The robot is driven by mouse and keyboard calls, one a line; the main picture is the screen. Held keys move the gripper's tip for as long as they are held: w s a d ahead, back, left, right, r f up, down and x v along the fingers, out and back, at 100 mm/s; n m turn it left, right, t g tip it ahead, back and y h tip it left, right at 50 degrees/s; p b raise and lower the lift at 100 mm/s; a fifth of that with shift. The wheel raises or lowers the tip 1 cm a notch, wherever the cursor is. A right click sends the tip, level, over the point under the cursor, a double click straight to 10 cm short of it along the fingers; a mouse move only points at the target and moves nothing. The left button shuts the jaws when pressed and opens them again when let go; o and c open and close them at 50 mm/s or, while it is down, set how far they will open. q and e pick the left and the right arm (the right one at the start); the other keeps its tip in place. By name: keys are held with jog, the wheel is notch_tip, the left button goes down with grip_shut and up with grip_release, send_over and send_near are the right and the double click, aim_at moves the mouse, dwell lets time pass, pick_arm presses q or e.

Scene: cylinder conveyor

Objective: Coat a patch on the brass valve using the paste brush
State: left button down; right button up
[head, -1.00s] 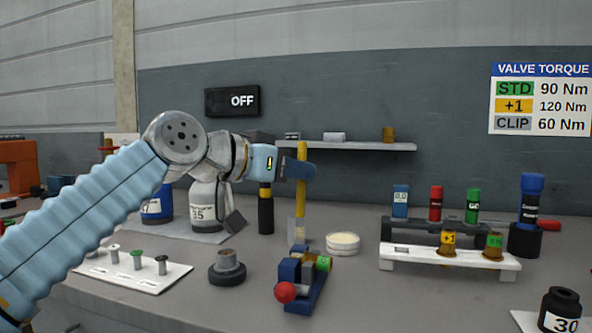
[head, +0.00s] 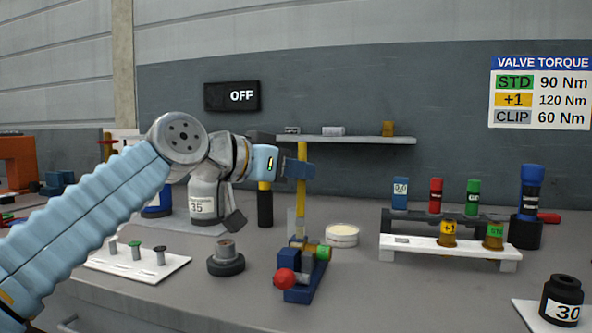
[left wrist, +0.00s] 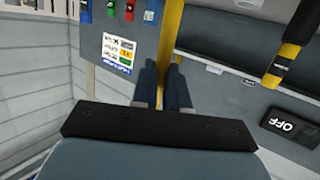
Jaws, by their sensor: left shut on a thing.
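My left gripper (head: 304,168) is shut on the paste brush (head: 301,190), which has a yellow handle and a pale tip and hangs upright. The left wrist view shows the two fingers (left wrist: 160,85) around the yellow handle (left wrist: 169,30). The brass valve (head: 312,249), with a green end, lies in a blue vise (head: 306,285) with a red knob. The brush tip is at the vise's far left edge in the picture; I cannot tell whether it touches anything. A round tin of pale paste (head: 342,235) stands just right of and behind the vise. My right gripper is out of view.
A white rack (head: 450,248) with brass valves stands at right, with coloured cylinders behind it. A dark round holder (head: 226,262) and a white pin board (head: 140,262) are at left. A black-handled tool (head: 265,207) stands behind the brush.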

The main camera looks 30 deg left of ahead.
pick_arm(q)
jog(key=shift+f, duration=0.3)
jog(key=s, duration=0.1)
jog(key=s+b, duration=0.1)
jog(key=s+d+f+b, duration=0.1)
jog(key=shift+s, duration=0.35)
jog(key=shift+w, duration=0.1)
jog(key=shift+w+a+r+p, duration=0.2)
jog(key=shift+w+p, duration=0.1)
jog(key=shift+w, duration=0.3)
jog(key=shift+w+a+r+p, duration=0.1)
jog(key=shift+w+r+p, duration=0.2)
jog(key=shift+w, duration=0.3)
jog(key=shift+w+a+r+p, duration=0.15)
jog(key=shift+w+p, duration=0.15)
jog(key=shift+w, duration=0.3)
